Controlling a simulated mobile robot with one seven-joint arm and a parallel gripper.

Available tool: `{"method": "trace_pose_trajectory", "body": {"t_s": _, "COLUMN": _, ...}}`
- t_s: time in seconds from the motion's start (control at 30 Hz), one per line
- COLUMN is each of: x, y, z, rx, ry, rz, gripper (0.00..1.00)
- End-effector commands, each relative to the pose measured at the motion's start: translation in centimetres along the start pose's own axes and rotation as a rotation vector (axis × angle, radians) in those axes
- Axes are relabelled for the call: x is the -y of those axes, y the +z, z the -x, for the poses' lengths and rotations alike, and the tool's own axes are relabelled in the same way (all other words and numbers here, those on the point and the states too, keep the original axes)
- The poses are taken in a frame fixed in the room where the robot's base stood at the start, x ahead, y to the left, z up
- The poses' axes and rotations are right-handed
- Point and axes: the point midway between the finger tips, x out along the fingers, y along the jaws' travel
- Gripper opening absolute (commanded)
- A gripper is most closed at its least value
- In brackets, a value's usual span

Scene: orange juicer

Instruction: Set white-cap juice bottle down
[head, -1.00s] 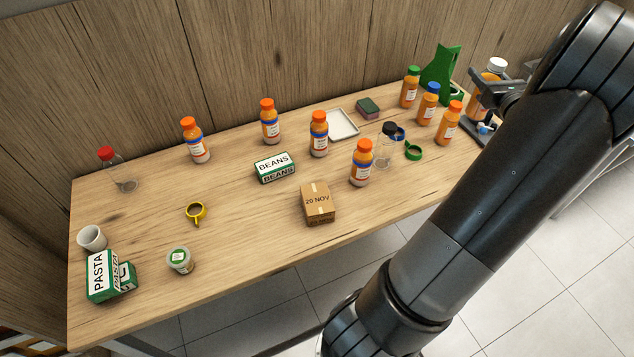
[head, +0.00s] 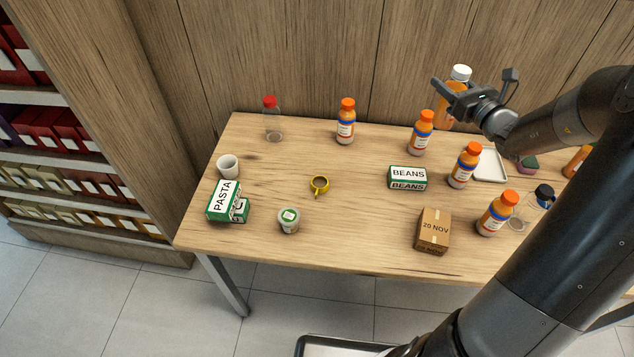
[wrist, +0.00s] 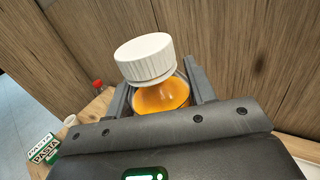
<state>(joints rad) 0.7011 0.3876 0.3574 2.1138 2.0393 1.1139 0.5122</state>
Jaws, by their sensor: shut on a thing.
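The white-cap juice bottle (head: 457,90) is full of orange juice and upright in the head view, at the back right over the table. My gripper (head: 446,91) is shut on it, with one finger showing to its left. In the wrist view the bottle's white cap (wrist: 145,57) and orange shoulder stand between the two fingers (wrist: 160,92).
Several orange-cap bottles (head: 346,122) stand along the table. A clear red-cap bottle (head: 272,120), white cup (head: 228,166), pasta box (head: 223,201), yellow ring-handled piece (head: 319,186), small jar (head: 288,220), beans box (head: 408,178) and cardboard box (head: 433,232) are spread out. Bare wood lies between them.

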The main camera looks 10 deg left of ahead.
Motion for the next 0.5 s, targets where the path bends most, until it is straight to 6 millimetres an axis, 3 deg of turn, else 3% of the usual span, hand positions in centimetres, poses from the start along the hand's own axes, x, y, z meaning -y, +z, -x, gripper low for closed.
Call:
{"method": "trace_pose_trajectory", "body": {"t_s": 0.03, "x": -2.7, "y": 0.0, "z": -1.7, "rx": 0.0, "ry": 0.052, "rz": -0.001, "gripper": 0.18}}
{"method": "trace_pose_trajectory", "body": {"t_s": 0.2, "x": -11.1, "y": -0.1, "z": -5.9, "rx": -0.002, "ry": 0.202, "rz": 0.001, "gripper": 0.18}}
{"method": "trace_pose_trajectory", "body": {"t_s": 0.3, "x": -16.0, "y": -0.2, "z": -7.6, "rx": -0.004, "ry": 0.286, "rz": 0.001, "gripper": 0.18}}
{"method": "trace_pose_trajectory", "body": {"t_s": 0.5, "x": -23.7, "y": -0.3, "z": -9.3, "rx": -0.007, "ry": 0.415, "rz": 0.002, "gripper": 0.18}}
